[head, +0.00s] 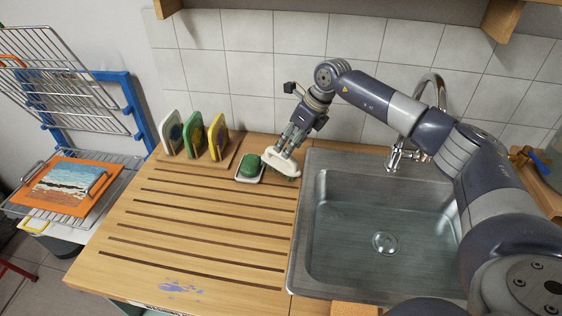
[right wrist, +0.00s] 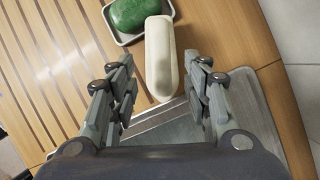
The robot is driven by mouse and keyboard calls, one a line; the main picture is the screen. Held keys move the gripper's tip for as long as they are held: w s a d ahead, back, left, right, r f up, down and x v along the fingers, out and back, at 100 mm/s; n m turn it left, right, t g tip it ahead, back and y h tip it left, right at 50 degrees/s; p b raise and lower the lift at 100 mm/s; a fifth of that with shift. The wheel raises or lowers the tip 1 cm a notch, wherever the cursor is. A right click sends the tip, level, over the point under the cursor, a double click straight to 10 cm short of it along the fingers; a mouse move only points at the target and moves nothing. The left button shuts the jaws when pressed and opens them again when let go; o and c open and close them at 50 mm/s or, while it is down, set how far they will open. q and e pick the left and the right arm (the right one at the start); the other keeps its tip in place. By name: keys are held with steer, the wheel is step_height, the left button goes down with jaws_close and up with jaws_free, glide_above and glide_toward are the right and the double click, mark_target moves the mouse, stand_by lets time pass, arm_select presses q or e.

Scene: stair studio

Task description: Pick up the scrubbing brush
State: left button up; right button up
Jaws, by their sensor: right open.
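The scrubbing brush (head: 282,163) has a cream, rounded oblong back and lies on the wooden counter beside the sink's back left corner. It also shows in the right wrist view (right wrist: 161,60), its near end reaching between the fingers. My right gripper (head: 290,145) is above the brush, pointing down at it. In the right wrist view its fingers (right wrist: 164,100) stand open on either side of the brush, with a gap on both sides. The underside of the brush is mostly hidden. My left gripper is not in view.
A green soap bar (head: 249,165) in a white dish (head: 239,179) sits just left of the brush. A rack with several coloured boards (head: 194,137) stands behind. The steel sink (head: 298,240) is at right, with a faucet (head: 397,158). The slatted counter (head: 200,215) is mostly clear.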

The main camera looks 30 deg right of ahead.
mark_target(282, 163)
steer(key=p+x, duration=0.2)
steer(key=x, duration=0.2)
steer(key=shift+w+f, duration=0.15)
steer(key=shift+f, duration=0.05)
steer(key=shift+w+a+f, duration=0.1)
steer(key=shift+f, duration=0.2)
steer(key=shift+r, duration=0.1)
jaws_close()
